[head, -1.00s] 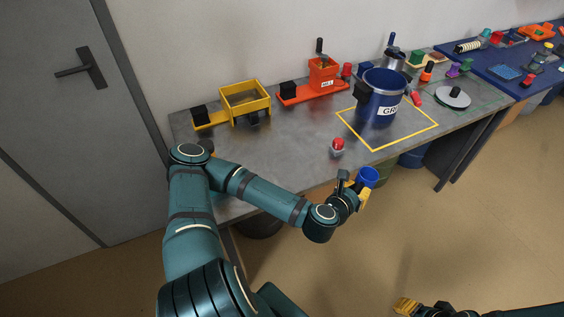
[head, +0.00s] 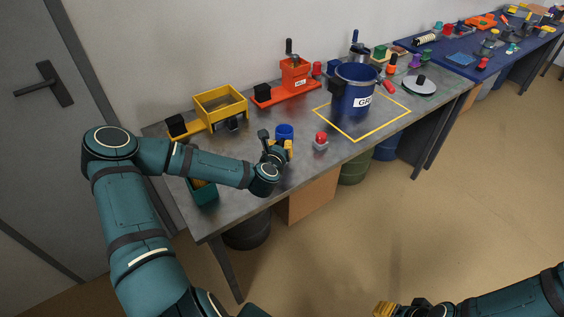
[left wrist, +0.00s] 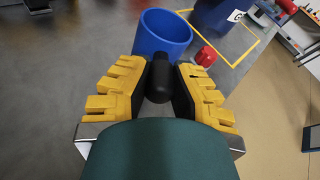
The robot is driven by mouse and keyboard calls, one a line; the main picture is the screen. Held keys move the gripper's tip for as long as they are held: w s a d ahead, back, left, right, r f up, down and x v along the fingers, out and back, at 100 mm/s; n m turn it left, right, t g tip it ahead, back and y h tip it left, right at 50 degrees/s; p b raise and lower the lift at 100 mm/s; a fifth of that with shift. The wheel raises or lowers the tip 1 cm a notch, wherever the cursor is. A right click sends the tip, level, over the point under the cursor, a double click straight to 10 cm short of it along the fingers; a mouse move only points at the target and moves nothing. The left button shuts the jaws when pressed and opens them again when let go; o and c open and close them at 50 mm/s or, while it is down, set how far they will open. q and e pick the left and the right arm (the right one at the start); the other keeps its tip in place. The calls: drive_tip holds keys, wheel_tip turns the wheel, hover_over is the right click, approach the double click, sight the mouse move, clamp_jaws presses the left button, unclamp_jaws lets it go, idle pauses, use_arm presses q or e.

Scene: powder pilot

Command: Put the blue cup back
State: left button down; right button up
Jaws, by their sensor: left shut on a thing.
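The blue cup (head: 285,131) is held over the grey table (head: 240,165) in the head view, left of the red button (head: 320,138). In the left wrist view the cup (left wrist: 164,36) shows its open rim, tilted in the picture, and a black handle (left wrist: 160,82). My left gripper (head: 277,148) is shut on that handle, with yellow fingers on both sides of it. Whether the cup's base touches the table is hidden. My right gripper (head: 384,309) shows only its yellow fingertips at the bottom edge of the head view; its opening is unclear.
A large blue pot (head: 355,92) stands inside a yellow square outline (head: 400,124). A yellow open box (head: 221,104) and an orange mill (head: 294,76) stand along the wall. Bare tabletop lies between the cup and the box. A blue table (head: 440,63) continues at the right.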

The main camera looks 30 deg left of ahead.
use_arm(q)
drive_tip(key=shift+f+b, duration=0.65)
drive_tip(key=shift+f, duration=2.5)
drive_tip(key=shift+f, duration=0.15)
drive_tip(key=c, duration=1)
unclamp_jaws()
